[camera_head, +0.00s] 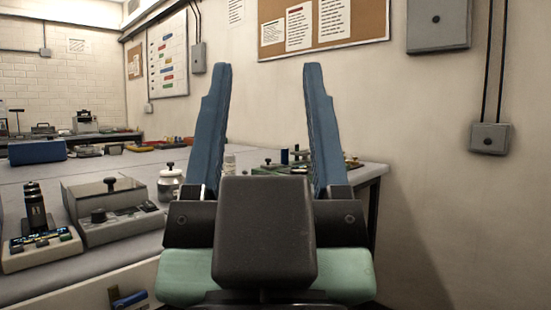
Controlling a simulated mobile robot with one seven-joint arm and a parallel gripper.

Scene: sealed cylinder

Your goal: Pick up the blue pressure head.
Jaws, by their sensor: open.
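My gripper (255,72) is in the middle of the camera_head view, its two blue-grey fingers pointing up and spread wide, with nothing between them. A small dark blue upright cylinder (284,157) shows between the fingers, well behind them, on the far part of the bench (372,170). It may be the blue pressure head, but it is too small to be sure. My gripper is apart from it. The palm of my gripper hides the bench below.
A grey boxed device (112,208) and a unit with black cylinders (38,240) stand on the bench at left. A metal pot (171,184) and a small pale jar (229,162) are near the left finger. A blue box (37,152) lies farther back. The wall is at right.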

